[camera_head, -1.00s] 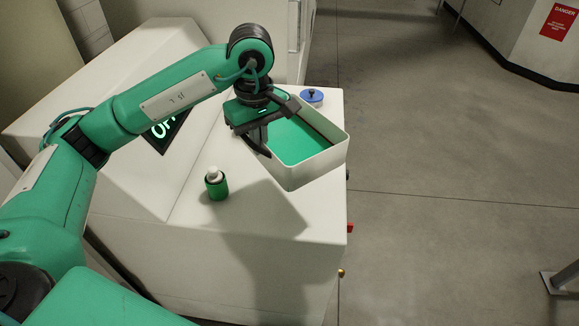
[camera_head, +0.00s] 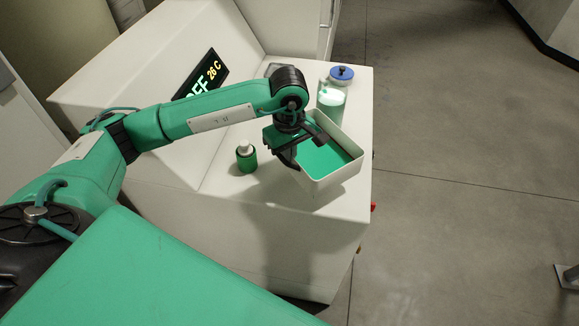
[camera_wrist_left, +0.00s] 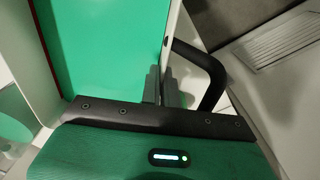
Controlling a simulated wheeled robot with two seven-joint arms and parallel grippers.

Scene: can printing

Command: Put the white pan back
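The white pan (camera_head: 318,185) is a rectangular tray with green liquid or a green floor inside. It is over the right part of the white machine top; I cannot tell whether it touches the surface. My left gripper (camera_head: 288,155) is at the pan's near left wall. In the left wrist view the fingers (camera_wrist_left: 162,85) are closed together on the pan's wall (camera_wrist_left: 172,45), with the green inside (camera_wrist_left: 105,45) to the left. A dark curved handle-like part (camera_wrist_left: 212,75) shows right of the fingers. My right gripper is not in view.
A small green bottle with a white cap (camera_head: 246,157) stands left of the pan. A clear jar with a blue lid (camera_head: 332,97) stands behind it. A display (camera_head: 204,76) reads "OFF 26 C". The machine's right edge drops to open floor (camera_head: 450,190).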

